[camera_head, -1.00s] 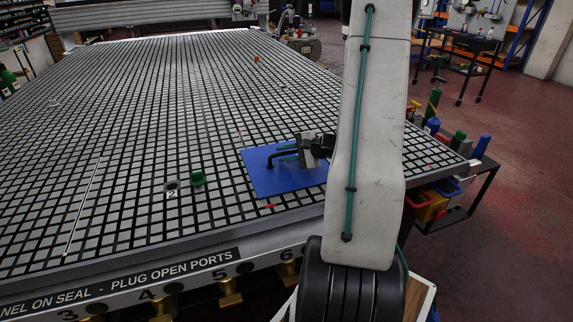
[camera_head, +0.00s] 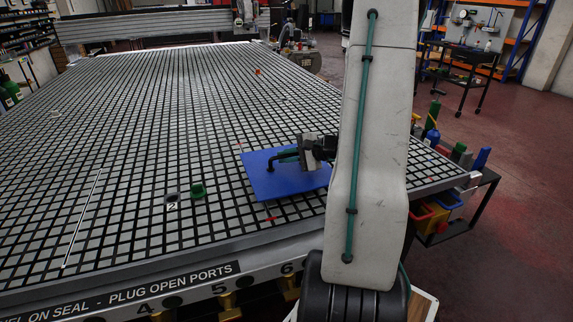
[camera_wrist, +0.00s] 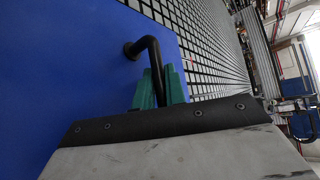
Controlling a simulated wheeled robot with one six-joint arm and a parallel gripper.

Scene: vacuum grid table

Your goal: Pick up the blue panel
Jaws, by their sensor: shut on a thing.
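The blue panel (camera_head: 300,184) is a flat sheet with a black bent handle (camera_head: 271,163) on its top face. In the head view it is over the near right part of the grid table (camera_head: 130,150) and seems slightly raised above it. My gripper (camera_head: 285,154) has green fingers and is shut on the handle. In the wrist view the blue panel (camera_wrist: 60,70) fills the left side. The black handle (camera_wrist: 150,45) rises from it and runs down between the green fingers of my gripper (camera_wrist: 160,88). The handle's lower end is hidden.
A red strip (camera_head: 266,219) lies near the front edge. A thin white rod (camera_head: 82,220) lies at the left. Coloured bins (camera_head: 436,215) stand off the right side.

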